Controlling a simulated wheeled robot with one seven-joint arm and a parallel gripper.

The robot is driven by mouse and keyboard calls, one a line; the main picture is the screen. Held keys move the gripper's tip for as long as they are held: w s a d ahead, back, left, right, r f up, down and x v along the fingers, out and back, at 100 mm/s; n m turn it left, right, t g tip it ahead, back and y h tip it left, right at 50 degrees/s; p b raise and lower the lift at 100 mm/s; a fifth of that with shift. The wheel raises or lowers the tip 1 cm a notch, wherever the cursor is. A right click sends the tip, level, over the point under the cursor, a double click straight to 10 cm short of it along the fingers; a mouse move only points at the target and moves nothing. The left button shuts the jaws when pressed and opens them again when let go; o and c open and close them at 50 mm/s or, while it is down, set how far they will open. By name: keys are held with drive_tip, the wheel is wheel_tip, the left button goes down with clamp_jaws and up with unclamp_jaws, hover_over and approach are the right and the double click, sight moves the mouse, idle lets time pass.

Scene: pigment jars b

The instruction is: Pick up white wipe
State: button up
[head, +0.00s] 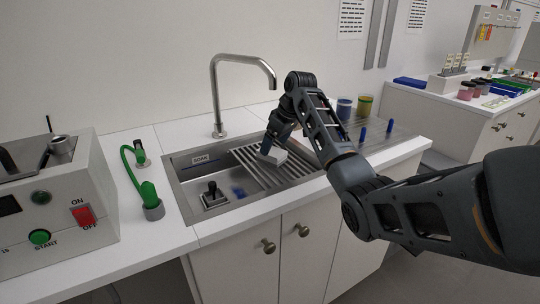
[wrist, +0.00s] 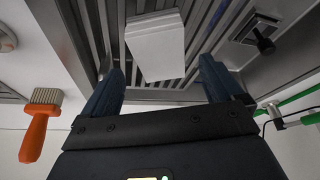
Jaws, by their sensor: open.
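The white wipe (wrist: 156,47) looks like a folded pale block. It lies on the slatted rack (head: 246,157) over the sink, and it also shows in the head view (head: 272,156). My gripper (wrist: 160,72) is open and empty, with its two blue fingers spread to either side of the wipe's near end. The wipe is ahead of and between the fingers in the wrist view, and I cannot tell the height gap. In the head view my gripper (head: 276,138) is just above the wipe and partly hides it.
The sink basin (head: 190,166) is left of the rack, with a tall faucet (head: 217,95) behind. Jars (head: 364,105) stand right of my arm. An orange-handled brush (wrist: 37,125) shows in the wrist view. A machine (head: 55,195) and a green hose (head: 128,165) are at left.

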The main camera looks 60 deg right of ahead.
sight(272, 150)
drive_tip(key=shift+x, duration=2.1)
drive_tip(key=shift+s, duration=0.1)
drive_tip(key=shift+f, duration=0.1)
drive_tip(key=shift+c, duration=0.2)
drive_tip(key=c, duration=1.1)
drive_tip(key=shift+r, duration=0.55)
wheel_tip(272, 150, up, 3)
drive_tip(key=shift+r, duration=0.1)
drive_tip(key=s+d+r, duration=0.1)
drive_tip(key=s+r, duration=0.1)
drive_tip(key=s, duration=0.1)
drive_tip(key=s+d+r+b, duration=0.1)
drive_tip(key=s+d+r, duration=0.1)
drive_tip(key=s, duration=0.2)
drive_tip(key=s+d+r, duration=0.1)
drive_tip(key=s+r, duration=0.2)
drive_tip(key=shift+s+d, duration=0.25)
drive_tip(key=shift+s, duration=0.1)
